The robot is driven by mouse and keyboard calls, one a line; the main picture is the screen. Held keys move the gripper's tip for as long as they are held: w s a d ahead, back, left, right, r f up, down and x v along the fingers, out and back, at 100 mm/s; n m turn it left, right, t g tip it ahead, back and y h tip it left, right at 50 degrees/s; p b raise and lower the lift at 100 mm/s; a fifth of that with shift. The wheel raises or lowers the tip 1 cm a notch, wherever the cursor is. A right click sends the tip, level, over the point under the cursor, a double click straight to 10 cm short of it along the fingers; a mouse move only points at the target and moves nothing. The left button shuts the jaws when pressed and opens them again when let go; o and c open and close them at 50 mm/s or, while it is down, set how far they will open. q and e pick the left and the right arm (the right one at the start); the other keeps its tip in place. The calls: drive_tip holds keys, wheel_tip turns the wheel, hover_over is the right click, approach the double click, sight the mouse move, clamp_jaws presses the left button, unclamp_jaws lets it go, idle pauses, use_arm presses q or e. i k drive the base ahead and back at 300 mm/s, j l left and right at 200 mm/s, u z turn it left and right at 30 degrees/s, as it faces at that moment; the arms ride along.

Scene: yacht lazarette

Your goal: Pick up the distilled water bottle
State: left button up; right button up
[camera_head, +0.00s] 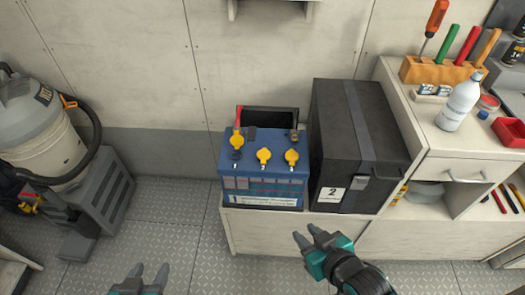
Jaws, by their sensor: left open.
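The distilled water bottle is most likely the white, translucent bottle (459,102) with a narrow top, standing upright on the bench at the right; its label is too small to read. My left gripper (148,271) is open and empty above the floor at the bottom left, far from the bottle. My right gripper (306,235) is in front of the low cabinet, below and left of the bottle. Its two fingers show a gap and hold nothing. Neither gripper touches the bottle.
Near the bottle are a screwdriver rack (440,72), a red tray (510,132) and a red-lidded tin (488,103). A blue battery (262,184) and black case (345,140) stand on the low cabinet. A vacuum (40,130) stands left. The middle floor is clear.

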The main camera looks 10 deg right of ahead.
sight(465, 95)
drive_tip(key=z, duration=1.8)
